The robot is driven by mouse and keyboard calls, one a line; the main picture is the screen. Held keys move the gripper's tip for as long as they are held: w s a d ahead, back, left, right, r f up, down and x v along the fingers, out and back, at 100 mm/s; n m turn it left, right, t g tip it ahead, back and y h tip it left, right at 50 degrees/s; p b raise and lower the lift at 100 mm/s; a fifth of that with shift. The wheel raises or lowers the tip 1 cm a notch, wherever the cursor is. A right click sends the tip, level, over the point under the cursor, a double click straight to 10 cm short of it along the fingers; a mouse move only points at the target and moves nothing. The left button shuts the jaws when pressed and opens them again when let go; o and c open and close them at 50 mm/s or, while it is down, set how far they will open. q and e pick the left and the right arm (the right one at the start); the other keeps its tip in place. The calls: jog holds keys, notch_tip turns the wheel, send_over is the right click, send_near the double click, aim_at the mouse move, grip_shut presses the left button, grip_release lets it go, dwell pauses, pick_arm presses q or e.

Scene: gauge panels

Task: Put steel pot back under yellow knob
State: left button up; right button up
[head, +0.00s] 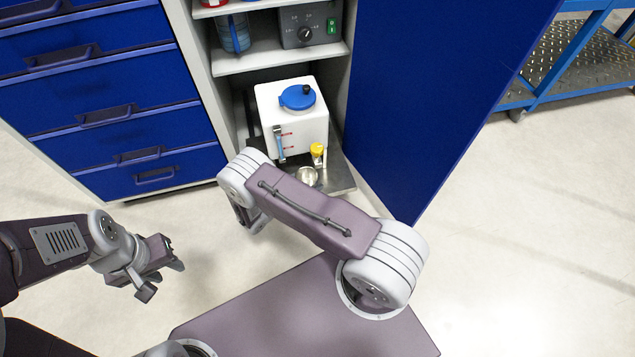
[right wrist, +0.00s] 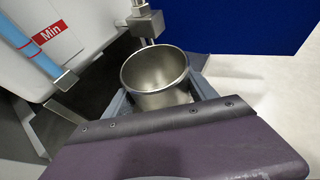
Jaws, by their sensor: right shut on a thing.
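The steel pot (head: 307,176) is a small open round cup, just in front of and below the yellow knob (head: 317,150) on the white tank. In the right wrist view the steel pot (right wrist: 155,72) looks empty and roughly upright. My right gripper (right wrist: 160,95) is shut on it, one finger on each side. A metal tap block (right wrist: 146,22) stands close behind the pot's far rim; I cannot tell whether its outlet is over the opening. In the head view my right arm hides its gripper. My left gripper (head: 162,278) is open and empty, above the floor.
The white tank (head: 285,105) with a blue lid stands on the cabinet's low shelf (head: 340,178). A blue level tube (head: 279,145) runs down its front. The open blue door (head: 430,90) closes off the right side; blue drawers (head: 110,120) stand left.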

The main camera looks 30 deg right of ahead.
aim_at(314, 176)
jog(key=d, duration=0.1)
jog(key=w+d+b, duration=0.1)
jog(key=d, duration=0.2)
jog(key=shift+w+f, duration=0.1)
jog(key=shift+w, duration=0.2)
jog(key=shift+w+d, duration=0.1)
jog(key=shift+w+d+b, duration=0.1)
jog(key=shift+d+b, duration=0.2)
jog(key=shift+b, duration=0.1)
notch_tip(314, 176, down, 4)
jog(key=b, duration=0.3)
jog(key=shift+b, duration=0.4)
jog(key=shift+r, duration=0.35)
jog(key=shift+f, duration=0.25)
jog(key=o, duration=1.7)
jog(key=shift+r, duration=0.1)
jog(key=shift+c, duration=0.2)
